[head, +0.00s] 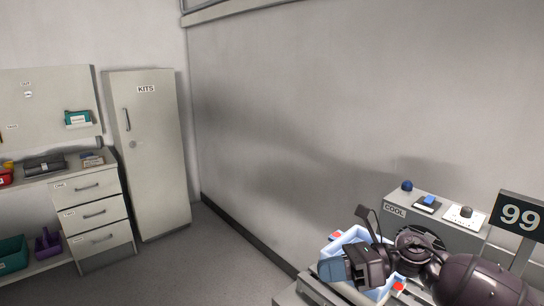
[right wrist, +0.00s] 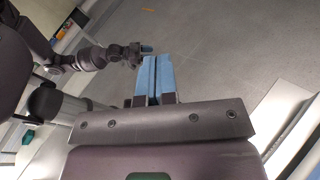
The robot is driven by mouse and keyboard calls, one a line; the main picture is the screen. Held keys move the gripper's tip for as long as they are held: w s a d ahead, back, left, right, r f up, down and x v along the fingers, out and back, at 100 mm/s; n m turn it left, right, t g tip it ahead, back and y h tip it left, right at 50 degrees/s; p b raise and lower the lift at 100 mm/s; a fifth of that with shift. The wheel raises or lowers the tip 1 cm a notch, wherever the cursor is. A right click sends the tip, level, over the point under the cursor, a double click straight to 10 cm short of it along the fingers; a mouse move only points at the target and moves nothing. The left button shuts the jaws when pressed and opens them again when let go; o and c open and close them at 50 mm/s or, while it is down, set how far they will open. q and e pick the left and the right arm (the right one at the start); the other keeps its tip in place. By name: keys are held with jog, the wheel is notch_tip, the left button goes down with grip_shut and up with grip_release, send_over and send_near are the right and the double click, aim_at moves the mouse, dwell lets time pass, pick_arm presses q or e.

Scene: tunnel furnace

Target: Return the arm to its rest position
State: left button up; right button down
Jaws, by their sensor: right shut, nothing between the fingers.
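My right arm comes in from the lower right in the head view. My right gripper (head: 332,269) is over a light blue tray (head: 345,236) and hides part of it; whether they touch is unclear. In the right wrist view its two blue fingers (right wrist: 153,62) are together with nothing between them. What appears to be my left arm, with its gripper (right wrist: 143,49), shows at the upper left of the right wrist view, small and partly behind the blue fingers. The left arm is not in the head view.
A grey bench marked COOL (head: 396,211) with knobs and a blue block stands by the wall. A sign reading 99 (head: 519,216) stands at the right. A KITS cabinet (head: 148,160) and a drawer unit (head: 92,214) are at the left. The floor (head: 190,262) between is clear.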

jog(key=s+d+f+n+t+h, duration=0.35)
jog(key=f+n+t, duration=0.3)
jog(key=n, duration=0.35)
jog(key=s+d+f+n+t+h, duration=0.3)
jog(key=d+f+n+t+h, duration=0.2)
jog(key=f+n, duration=0.4)
jog(key=s+d+f+n+t+h, duration=0.4)
jog(key=f+n, duration=0.3)
jog(key=n, duration=0.5)
jog(key=s+d+f+m+g+h, duration=0.4)
jog(key=s+f+m, duration=0.5)
jog(key=s, duration=0.2)
notch_tip(320, 180, down, 8)
jog(key=b, duration=0.9)
jog(key=shift+w+f+b, duration=0.25)
jog(key=shift+w+b, duration=0.1)
jog(key=c, duration=1.8)
grip_release()
jog(key=shift+d+f+t, duration=0.1)
jog(key=shift+f+t, duration=0.1)
jog(key=shift+t, duration=0.05)
jog(key=shift+o, duration=1.2)
jog(key=o, duration=0.5)
jog(key=shift+r, duration=0.1)
jog(key=shift+c, duration=0.2)
